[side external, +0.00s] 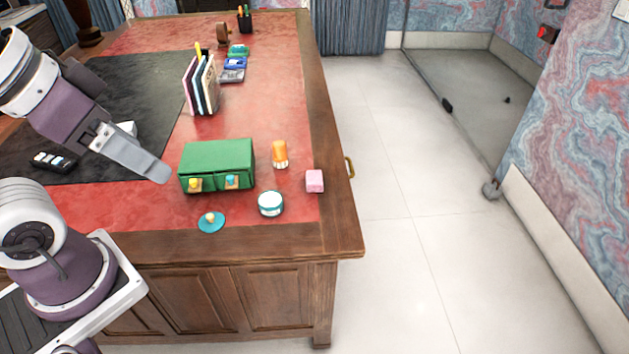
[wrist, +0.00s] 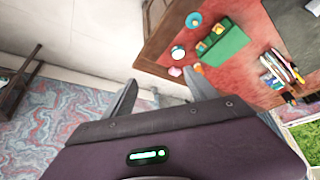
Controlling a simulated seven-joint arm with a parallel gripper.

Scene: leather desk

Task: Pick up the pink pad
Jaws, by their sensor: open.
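The pink pad (side external: 314,181) is a small pink block near the right edge of the red desk top, in the side view. In the wrist view it is a small pink spot (wrist: 175,71) near the desk edge, ahead of the fingers. My gripper (side external: 160,172) is raised over the left part of the desk, left of the green drawer box and well apart from the pad. In the wrist view my gripper (wrist: 163,93) has its two fingers spread wide with nothing between them.
A green drawer box (side external: 218,162), an orange bottle (side external: 280,154), a white-and-teal round tin (side external: 271,203) and a teal disc with a knob (side external: 211,222) stand near the pad. Upright books (side external: 201,84) are farther back. The wooden desk edge (side external: 335,190) lies just right of the pad.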

